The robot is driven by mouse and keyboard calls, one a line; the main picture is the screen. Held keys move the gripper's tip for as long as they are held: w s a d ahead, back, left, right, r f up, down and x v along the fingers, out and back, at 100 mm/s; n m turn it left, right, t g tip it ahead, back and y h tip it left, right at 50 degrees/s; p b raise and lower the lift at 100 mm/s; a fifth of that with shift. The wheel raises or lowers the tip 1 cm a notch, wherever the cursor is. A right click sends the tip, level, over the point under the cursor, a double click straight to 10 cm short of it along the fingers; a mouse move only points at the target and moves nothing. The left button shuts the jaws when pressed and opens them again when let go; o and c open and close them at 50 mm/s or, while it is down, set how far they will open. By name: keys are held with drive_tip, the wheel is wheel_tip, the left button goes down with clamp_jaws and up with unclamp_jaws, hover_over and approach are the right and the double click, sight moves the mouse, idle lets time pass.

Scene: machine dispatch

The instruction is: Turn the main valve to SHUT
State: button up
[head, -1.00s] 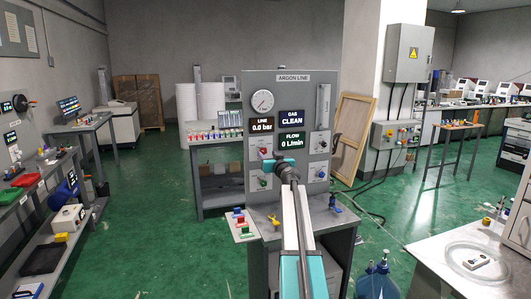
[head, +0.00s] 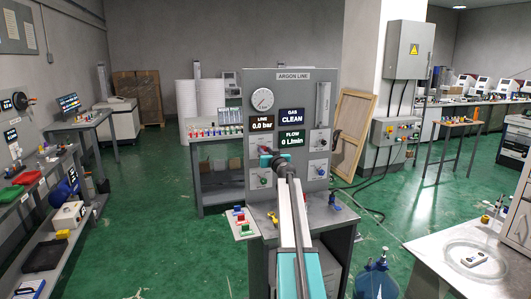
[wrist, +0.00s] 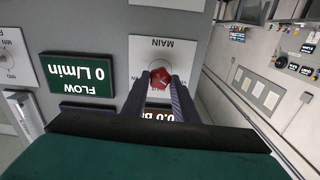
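The main valve is a red knob (wrist: 160,77) on a white plate marked MAIN (wrist: 172,50), on the grey argon line panel (head: 291,90). The wrist view shows it upside down. My gripper (wrist: 159,84) is open, with one finger on each side of the knob. I cannot tell whether the fingers touch it. The line display (head: 262,122) reads 0.0 bar, and the gas display (head: 292,115) reads CLEAN.
The flow display (head: 292,139) reads 0 L/min. A green knob (head: 264,181) is just below my gripper, and more knobs are at the panel's right.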

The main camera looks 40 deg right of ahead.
drive_tip(key=c, duration=0.4)
drive_tip(key=shift+c, duration=0.2)
drive_tip(key=shift+f+m+b, duration=0.15)
drive_tip(key=shift+m+b, duration=0.35)
drive_tip(key=shift+b, duration=0.05)
drive_tip(key=shift+m+b, duration=2.3)
drive_tip(key=shift+m, duration=3.1)
drive_tip(key=o, duration=1.1)
drive_tip(key=shift+c, duration=0.2)
